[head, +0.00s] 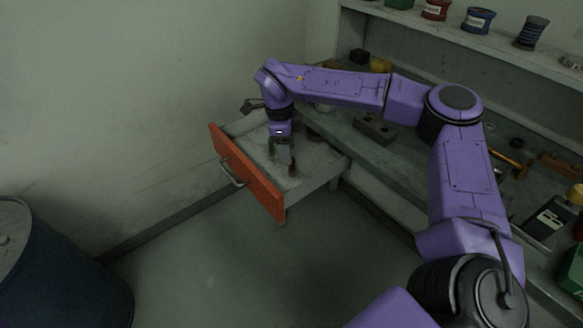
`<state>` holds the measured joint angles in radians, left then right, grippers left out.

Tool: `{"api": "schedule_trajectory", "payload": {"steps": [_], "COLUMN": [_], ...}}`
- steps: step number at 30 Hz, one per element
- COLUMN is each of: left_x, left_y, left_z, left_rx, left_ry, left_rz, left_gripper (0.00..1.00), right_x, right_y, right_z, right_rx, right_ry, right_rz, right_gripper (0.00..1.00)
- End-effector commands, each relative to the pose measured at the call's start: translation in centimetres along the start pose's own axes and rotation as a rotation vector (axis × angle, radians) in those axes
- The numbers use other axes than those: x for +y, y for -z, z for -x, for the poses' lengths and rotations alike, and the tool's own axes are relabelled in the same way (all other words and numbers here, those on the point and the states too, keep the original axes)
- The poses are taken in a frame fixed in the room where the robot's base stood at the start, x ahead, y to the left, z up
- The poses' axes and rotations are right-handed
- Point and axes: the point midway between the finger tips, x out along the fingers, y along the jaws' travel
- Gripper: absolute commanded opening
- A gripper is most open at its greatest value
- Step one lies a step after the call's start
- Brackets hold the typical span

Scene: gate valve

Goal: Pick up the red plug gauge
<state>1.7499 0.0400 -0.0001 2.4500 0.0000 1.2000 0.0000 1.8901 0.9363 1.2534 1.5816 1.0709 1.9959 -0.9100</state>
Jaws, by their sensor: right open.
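A small red item, likely the red plug gauge (293,169), shows inside the open drawer (246,174), low beside my fingers. It is small and partly hidden, so its full shape is unclear. My right gripper (284,165) points down into the drawer from above, with its fingers close to the red item. It is open; I cannot tell whether a finger touches the item. A green item (271,146) shows just left of the gripper. My left gripper is not in view.
The drawer has an orange front with a metal handle (232,175). The bench (400,165) holds a dark block (375,129), a hammer (510,161) and other items. A shelf with spools (478,20) is above. A blue drum (60,270) stands lower left. The floor between is clear.

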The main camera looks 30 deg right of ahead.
Motion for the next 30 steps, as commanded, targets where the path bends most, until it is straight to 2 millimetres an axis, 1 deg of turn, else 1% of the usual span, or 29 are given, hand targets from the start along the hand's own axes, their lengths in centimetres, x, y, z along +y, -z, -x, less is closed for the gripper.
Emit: {"api": "schedule_trajectory", "payload": {"steps": [5, 7, 9, 12, 18, 20, 21, 23, 30], "left_x": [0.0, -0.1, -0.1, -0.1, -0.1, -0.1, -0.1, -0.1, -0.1], "left_y": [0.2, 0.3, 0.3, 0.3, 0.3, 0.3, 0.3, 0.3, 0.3], "left_z": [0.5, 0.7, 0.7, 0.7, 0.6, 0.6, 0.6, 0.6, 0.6], "left_rx": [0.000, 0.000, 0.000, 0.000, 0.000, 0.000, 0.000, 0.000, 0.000], "left_ry": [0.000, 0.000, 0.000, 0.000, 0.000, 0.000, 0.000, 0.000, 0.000], "left_rz": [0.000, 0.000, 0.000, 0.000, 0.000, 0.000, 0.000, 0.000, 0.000], "left_gripper": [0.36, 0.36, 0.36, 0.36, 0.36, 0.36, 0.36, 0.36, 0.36], "right_x": [0.3, 0.5, 0.5, 0.4, 0.4, 0.4, 0.4, 0.4, 0.4], "right_y": [0.7, 1.1, 0.9, 0.9, 0.9, 0.9, 0.9, 0.9, 0.9], "right_z": [-2.4, -3.7, -4.9, -5.7, -5.8, -5.8, -5.8, -5.8, -5.7], "right_rx": [0.002, 0.003, 0.002, 0.001, 0.000, 0.000, 0.000, 0.000, 0.000], "right_ry": [-0.003, -0.003, -0.001, 0.001, 0.003, 0.003, 0.003, 0.003, 0.003], "right_rz": [0.000, 0.002, 0.002, 0.001, 0.002, 0.002, 0.002, 0.002, 0.003], "right_gripper": [0.52, 0.52, 0.52, 0.52, 0.52, 0.32, 0.19, 0.00, 0.00]}}
